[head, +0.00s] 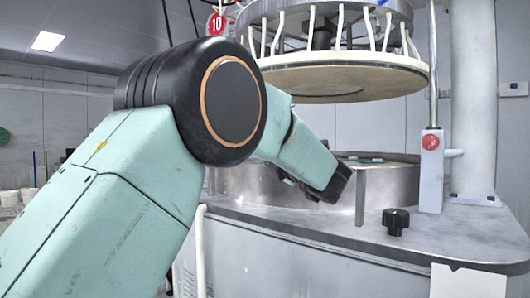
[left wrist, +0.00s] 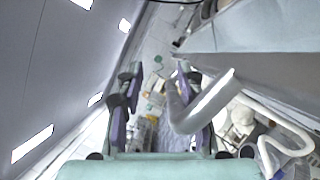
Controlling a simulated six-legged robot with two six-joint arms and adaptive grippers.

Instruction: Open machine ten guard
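My right gripper is not in view.
A round upper plate (head: 345,78) hangs above the basin. A black knob (head: 396,221) and a grey post with a red button (head: 431,143) stand on the worktop at right. A white tube (head: 200,250) runs down the machine's front.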

